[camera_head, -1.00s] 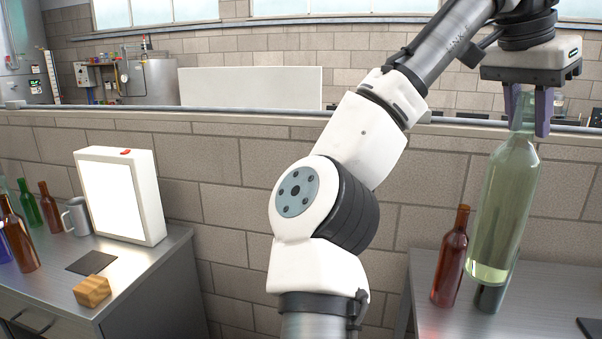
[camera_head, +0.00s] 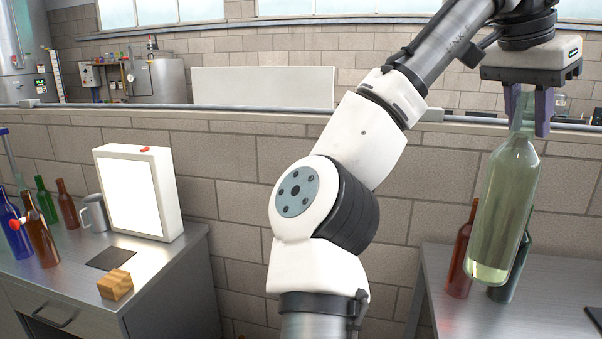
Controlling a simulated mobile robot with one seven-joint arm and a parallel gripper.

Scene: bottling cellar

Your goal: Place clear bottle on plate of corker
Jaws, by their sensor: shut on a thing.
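My gripper (camera_head: 528,112) is at the upper right, shut on the neck of a clear bottle (camera_head: 502,205). The bottle is pale greenish glass, hangs slightly tilted with its base down, and shows some liquid near the bottom. It hangs in front of the right-hand table, and I cannot tell its exact height above it. I see no corker or plate that I can make out in this view.
A brown bottle (camera_head: 458,262) and a dark bottle (camera_head: 512,268) stand on the right table (camera_head: 545,290), partly behind the held bottle. The left bench (camera_head: 165,265) holds a lit white panel (camera_head: 130,195), a wooden block (camera_head: 115,285), a metal mug (camera_head: 95,213) and several coloured bottles.

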